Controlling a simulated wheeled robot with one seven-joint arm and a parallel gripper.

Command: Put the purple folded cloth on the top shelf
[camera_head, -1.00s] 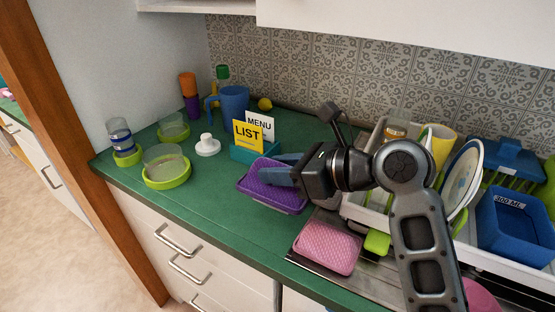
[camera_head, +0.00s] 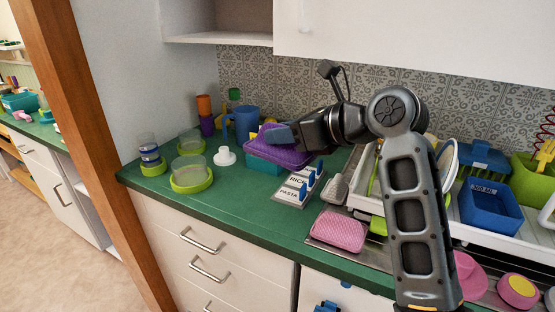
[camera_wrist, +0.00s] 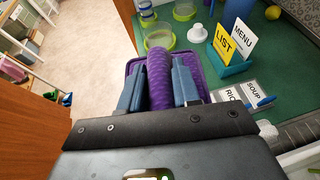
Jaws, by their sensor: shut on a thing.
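The purple folded cloth (camera_head: 277,147) is held up above the green counter in the head view. My gripper (camera_head: 284,134) is shut on it. In the wrist view the cloth (camera_wrist: 160,82) is bunched between the two blue fingers of my gripper (camera_wrist: 160,88), with a flat purple edge spreading out on both sides. An open shelf (camera_head: 222,38) shows at the top of the head view, beside the closed white cabinet; only its lower part is in view, so I cannot tell which shelf it is.
Below the cloth stand a teal card holder (camera_head: 262,166) and label cards (camera_head: 297,186). A blue jug (camera_head: 246,122), a white knob-like object (camera_head: 224,157) and green-based containers (camera_head: 190,175) stand to the left. A pink cloth (camera_head: 338,231) and dish rack (camera_head: 480,225) lie right.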

